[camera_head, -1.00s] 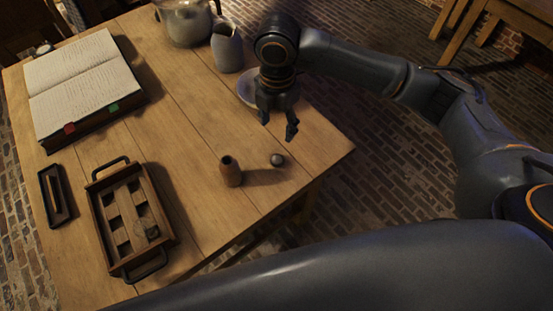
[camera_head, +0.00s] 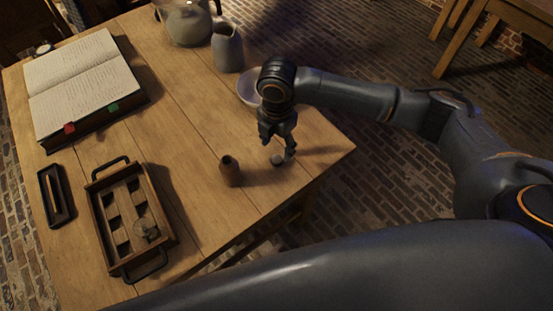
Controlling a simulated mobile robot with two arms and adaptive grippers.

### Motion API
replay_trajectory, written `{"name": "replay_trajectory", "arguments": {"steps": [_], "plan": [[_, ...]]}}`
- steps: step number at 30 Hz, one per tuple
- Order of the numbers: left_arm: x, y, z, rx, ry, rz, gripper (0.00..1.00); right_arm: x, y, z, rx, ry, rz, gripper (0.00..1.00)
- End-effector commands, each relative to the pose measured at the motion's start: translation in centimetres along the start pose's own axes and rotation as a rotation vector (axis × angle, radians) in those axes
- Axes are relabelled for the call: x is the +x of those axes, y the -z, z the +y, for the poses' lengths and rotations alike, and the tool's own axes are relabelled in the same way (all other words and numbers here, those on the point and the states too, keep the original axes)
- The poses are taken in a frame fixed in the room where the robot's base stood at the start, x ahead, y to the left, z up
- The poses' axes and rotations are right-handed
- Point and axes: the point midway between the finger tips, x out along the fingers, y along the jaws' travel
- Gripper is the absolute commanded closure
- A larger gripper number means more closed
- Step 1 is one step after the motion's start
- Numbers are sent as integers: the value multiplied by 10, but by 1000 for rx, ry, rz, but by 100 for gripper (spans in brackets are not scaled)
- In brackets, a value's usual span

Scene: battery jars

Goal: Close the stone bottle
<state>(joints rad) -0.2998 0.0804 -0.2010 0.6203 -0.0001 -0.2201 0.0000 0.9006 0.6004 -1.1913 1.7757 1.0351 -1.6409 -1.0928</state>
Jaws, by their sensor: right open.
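A small brown bottle (camera_head: 230,171) stands upright on the wooden table near its front edge, with a dark open mouth at its top. A small grey rounded piece (camera_head: 276,160), which looks like a stopper, lies on the table to the right of the bottle. My right gripper (camera_head: 278,152) is open and points down at this piece. One finger partly covers it, and I cannot tell whether they touch. My left gripper is not in view.
A wooden tray (camera_head: 91,203) with handles and several compartments lies to the left, beside a small dark tray (camera_head: 42,194). An open book (camera_head: 85,80) lies at the back left. A grey pitcher (camera_head: 228,52), a teapot (camera_head: 187,26) and a plate (camera_head: 246,88) stand behind.

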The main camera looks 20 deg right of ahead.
Motion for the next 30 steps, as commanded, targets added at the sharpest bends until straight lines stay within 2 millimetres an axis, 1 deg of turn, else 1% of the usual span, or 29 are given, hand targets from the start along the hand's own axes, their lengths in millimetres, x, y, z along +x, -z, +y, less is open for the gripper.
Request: {"name": "replay_trajectory", "arguments": {"steps": [8, 11, 15, 19, 22, 30], "plan": [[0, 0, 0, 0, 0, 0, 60, 2, 0, 0, 0, 1, 1, 42], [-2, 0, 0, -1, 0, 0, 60, 14, 2, -1, 0, 3, 2, 42], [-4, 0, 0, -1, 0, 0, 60, 36, 4, -1, -1, 2, 2, 42], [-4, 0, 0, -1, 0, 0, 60, 49, 4, -1, -1, 0, 0, 42], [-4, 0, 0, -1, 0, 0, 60, 52, 3, -1, -1, 0, 0, 42], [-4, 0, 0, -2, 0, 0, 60, 52, 3, -1, -1, -1, 0, 42]]}}
